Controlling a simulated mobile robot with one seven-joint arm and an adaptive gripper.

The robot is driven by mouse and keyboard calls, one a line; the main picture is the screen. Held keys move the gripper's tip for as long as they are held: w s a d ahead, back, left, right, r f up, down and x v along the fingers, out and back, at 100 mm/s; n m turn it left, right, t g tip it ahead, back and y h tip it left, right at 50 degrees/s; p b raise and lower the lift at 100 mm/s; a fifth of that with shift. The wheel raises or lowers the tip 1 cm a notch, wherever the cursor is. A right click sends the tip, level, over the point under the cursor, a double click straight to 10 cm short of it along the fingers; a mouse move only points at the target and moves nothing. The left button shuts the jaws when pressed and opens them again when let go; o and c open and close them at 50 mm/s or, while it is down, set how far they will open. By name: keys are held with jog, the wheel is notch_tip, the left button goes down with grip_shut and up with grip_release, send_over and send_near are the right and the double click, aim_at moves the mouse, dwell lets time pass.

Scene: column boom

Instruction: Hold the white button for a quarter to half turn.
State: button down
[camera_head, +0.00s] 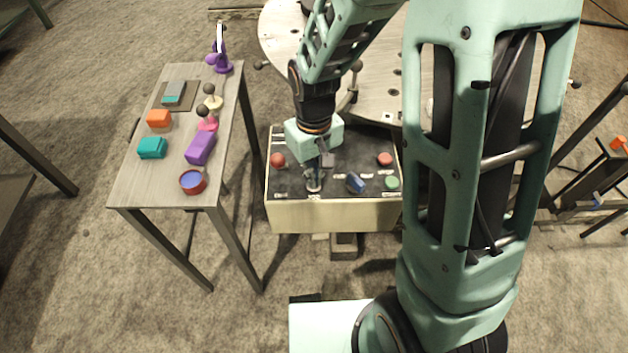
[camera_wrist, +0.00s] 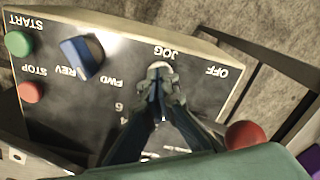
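The white button (camera_wrist: 160,68) sits by the JOG label on the dark face of the control box (camera_wrist: 60,115). In the wrist view my gripper (camera_wrist: 158,88) has its two fingertips together over the button's near side, covering part of it. They look touching or very close; I cannot tell whether the button is pressed in. In the head view my gripper (camera_head: 313,180) points down at the front of the box's panel, where the fingers hide most of the button. The round grey turntable (camera_head: 283,32) stands behind the box, partly hidden by my arm.
On the panel are a blue REV/FWD selector (camera_wrist: 82,56), a green START button (camera_wrist: 19,43), a red STOP button (camera_wrist: 31,92) and another red button (camera_wrist: 244,134). A side table (camera_head: 150,188) with several coloured objects stands left of the box, across a narrow gap.

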notch_tip(320, 180, up, 9)
jog(key=p, duration=0.7)
dwell(0.6)
